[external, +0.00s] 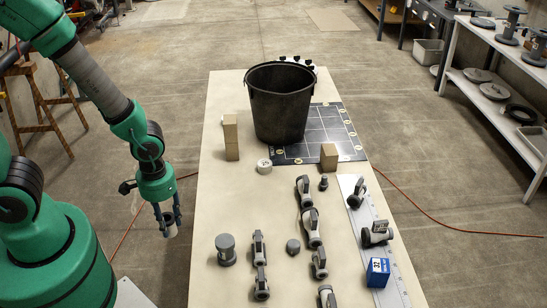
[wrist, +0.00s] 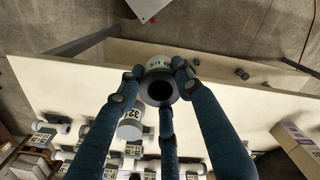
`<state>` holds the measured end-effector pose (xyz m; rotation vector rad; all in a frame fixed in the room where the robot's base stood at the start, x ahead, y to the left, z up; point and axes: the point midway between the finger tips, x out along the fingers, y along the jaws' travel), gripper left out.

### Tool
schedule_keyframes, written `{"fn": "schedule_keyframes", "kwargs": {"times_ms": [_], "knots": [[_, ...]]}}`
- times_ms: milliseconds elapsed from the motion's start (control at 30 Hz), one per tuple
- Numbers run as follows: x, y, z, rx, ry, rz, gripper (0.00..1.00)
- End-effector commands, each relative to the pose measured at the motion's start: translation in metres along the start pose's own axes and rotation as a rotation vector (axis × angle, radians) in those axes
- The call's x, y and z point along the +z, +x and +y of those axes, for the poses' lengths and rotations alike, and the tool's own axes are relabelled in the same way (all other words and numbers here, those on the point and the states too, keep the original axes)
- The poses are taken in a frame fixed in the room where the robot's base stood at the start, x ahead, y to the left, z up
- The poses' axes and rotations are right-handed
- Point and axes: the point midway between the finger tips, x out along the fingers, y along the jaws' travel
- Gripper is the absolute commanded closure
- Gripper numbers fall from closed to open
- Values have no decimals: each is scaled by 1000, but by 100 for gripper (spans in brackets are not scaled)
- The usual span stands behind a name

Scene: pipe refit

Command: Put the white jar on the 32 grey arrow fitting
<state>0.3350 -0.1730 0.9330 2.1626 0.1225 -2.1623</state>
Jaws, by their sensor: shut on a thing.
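My gripper (external: 168,218) is off the table's left side, shut on a light grey-white cylindrical piece (external: 171,231). In the wrist view, my gripper (wrist: 161,77) holds this piece (wrist: 158,88), which has a dark round opening and a white labelled band. I cannot tell whether it is the white jar. A grey cylindrical fitting marked 32 (wrist: 131,126) lies below and left of it in that view. It appears to be the upright grey fitting (external: 226,249) at the table's near left; its arrow is not readable. A short white round object (external: 264,167) sits mid-table.
A black bucket (external: 280,105) stands at the far end of the table (external: 205,225). Several grey fittings (external: 310,225) fill the near right. A blue box (external: 378,271) stands near the right edge.

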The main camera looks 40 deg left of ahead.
Motion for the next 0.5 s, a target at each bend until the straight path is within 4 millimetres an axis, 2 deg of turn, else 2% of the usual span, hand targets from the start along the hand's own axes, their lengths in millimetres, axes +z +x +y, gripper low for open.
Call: {"fn": "schedule_keyframes", "kwargs": {"times_ms": [33,200,500], "knots": [[5,-12,6,1,0,1,93],[24,-35,23,1,-17,1,93],[47,-59,41,1,-42,0,93]]}}
